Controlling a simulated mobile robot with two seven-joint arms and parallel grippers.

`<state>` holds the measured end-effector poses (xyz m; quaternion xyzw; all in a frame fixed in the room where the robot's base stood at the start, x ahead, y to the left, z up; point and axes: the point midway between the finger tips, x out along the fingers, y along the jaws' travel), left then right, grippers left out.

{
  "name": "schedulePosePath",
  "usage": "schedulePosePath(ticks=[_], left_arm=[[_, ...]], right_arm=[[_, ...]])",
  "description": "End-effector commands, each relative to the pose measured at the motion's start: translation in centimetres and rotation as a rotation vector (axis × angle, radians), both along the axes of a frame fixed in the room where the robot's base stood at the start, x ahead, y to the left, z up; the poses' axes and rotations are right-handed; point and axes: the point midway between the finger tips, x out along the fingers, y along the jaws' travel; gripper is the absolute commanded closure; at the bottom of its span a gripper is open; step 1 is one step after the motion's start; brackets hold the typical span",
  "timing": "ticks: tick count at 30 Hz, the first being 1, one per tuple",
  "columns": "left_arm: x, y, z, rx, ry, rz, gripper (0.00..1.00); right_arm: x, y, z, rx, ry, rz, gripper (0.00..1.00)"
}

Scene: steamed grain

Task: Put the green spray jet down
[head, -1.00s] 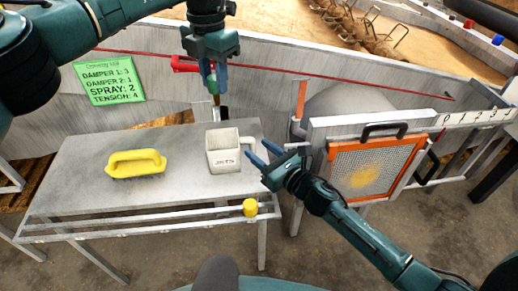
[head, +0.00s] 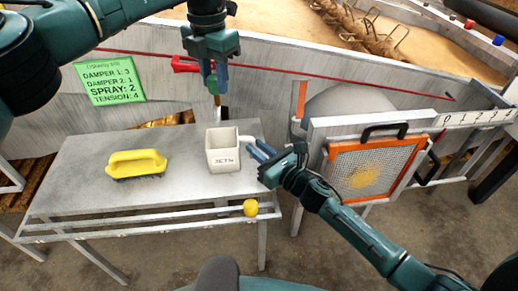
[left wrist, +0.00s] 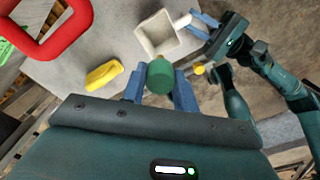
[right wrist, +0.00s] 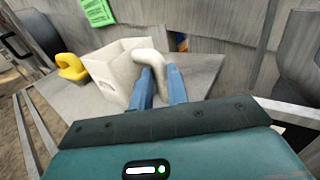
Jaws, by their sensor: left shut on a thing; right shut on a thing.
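The green spray jet (left wrist: 160,76) is between the blue fingers of my left gripper (left wrist: 158,98), which is shut on it. In the head view my left gripper (head: 214,82) holds it in the air above the table's back edge, and the fingers partly hide it. The white square cup marked JETS (head: 223,155) stands upright on the grey table (head: 85,165). My right gripper (head: 256,150) is shut on the cup's handle (right wrist: 149,58) at its right side. The inside of the cup looks empty in the left wrist view (left wrist: 160,32).
A yellow brush (head: 137,163) lies on the table left of the cup. A yellow knob (head: 250,208) sits on the front rail. A red handle (head: 185,65) is beside my left gripper. A green card (head: 109,81) reads SPRAY: 2. An orange-framed screen (head: 370,167) stands at right.

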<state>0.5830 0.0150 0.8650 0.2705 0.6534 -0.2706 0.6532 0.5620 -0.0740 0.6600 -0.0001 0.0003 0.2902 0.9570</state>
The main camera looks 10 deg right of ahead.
Motion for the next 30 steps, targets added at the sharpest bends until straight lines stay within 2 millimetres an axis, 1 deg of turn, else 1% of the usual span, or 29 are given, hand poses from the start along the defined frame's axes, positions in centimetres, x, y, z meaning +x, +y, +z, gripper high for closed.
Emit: schedulePosePath(ticks=[5,7,15,17,20,21,27,30], left_arm=[[0.0,-0.1,-0.1,0.000,0.000,-0.011,0.93],[0.0,-0.3,-0.3,-0.001,0.001,-0.054,0.93],[0.3,-1.6,-2.0,0.000,0.000,-0.395,0.93],[0.3,-1.8,-2.2,0.000,0.000,-0.451,0.93],[0.3,-2.0,-3.2,0.000,0.003,-0.509,0.93],[0.3,-2.0,-3.9,0.001,0.004,-0.521,0.93],[0.3,-1.9,-7.5,0.001,0.003,-0.525,0.93],[0.4,-2.0,-8.5,0.001,0.001,-0.524,0.93]], right_arm=[[0.0,0.0,0.1,0.001,-0.001,0.000,1.00],[0.0,0.0,0.1,0.001,-0.001,0.000,1.00],[0.0,0.0,0.1,0.001,-0.001,0.000,1.00],[0.0,0.0,0.1,0.001,-0.001,0.000,1.00],[0.0,0.0,0.1,0.001,-0.001,0.000,1.00],[0.0,0.0,0.1,0.001,-0.001,0.000,1.00],[0.0,0.0,0.1,0.001,-0.001,0.000,1.00],[0.0,0.0,0.1,0.001,-0.001,0.000,1.00]])
